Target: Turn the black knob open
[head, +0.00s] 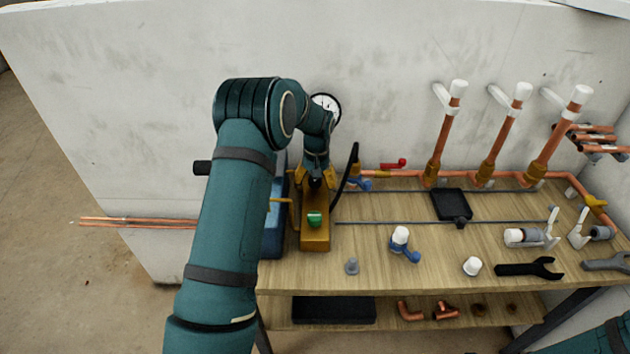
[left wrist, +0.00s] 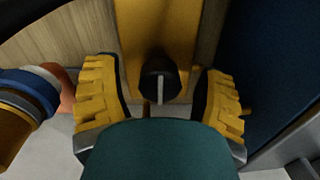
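The black knob (left wrist: 160,80) has a pale line across its face and sits on a yellow housing (left wrist: 158,25). In the head view the yellow housing (head: 314,238) stands on the bench with a green knob (head: 315,220) on its near part. My left gripper (head: 315,178) is at the far part of the housing. In the left wrist view its yellow fingers (left wrist: 161,85) are apart, one on each side of the black knob, with visible gaps. In the head view the gripper mostly hides the black knob. My right gripper is out of view.
A blue box (head: 272,228) stands close left of the housing. A dark curved hose or handle (head: 347,178) rises close to its right. Copper pipes with white caps (head: 498,140) stand behind. Valves and wrenches (head: 530,269) lie on the bench (head: 370,273). A gauge (head: 327,105) is behind my arm.

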